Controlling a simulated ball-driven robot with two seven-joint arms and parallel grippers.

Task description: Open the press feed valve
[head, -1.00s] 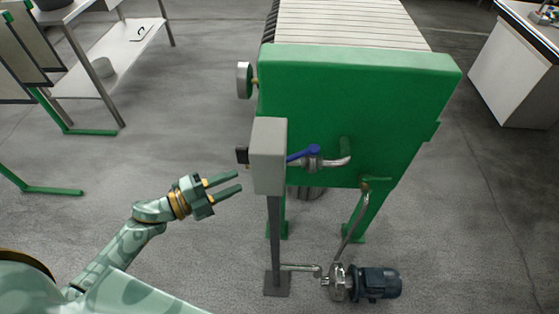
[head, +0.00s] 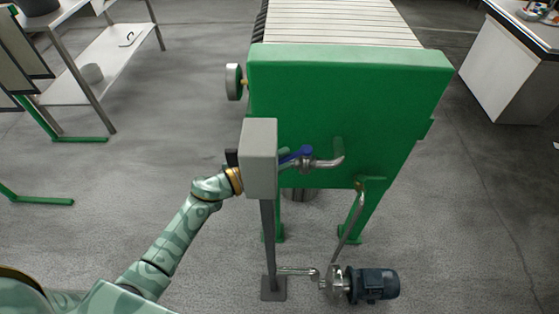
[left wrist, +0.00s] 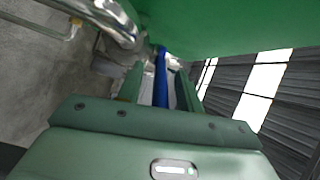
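The press feed valve has a blue lever handle (head: 296,155) on a metal pipe fitting (head: 322,163) at the front of the green press (head: 350,110). My left gripper reaches behind the grey box, which hides most of it in the head view. In the left wrist view my left gripper (left wrist: 161,82) is open, with the blue handle (left wrist: 160,70) between its two fingers. Gaps seem to show on both sides of the handle. My right gripper is in neither view.
A grey box (head: 259,160) on a post stands in front of the valve, close to my left wrist. A round gauge (head: 234,82) sticks out at the press's left. A pump with a blue motor (head: 372,284) is on the floor below.

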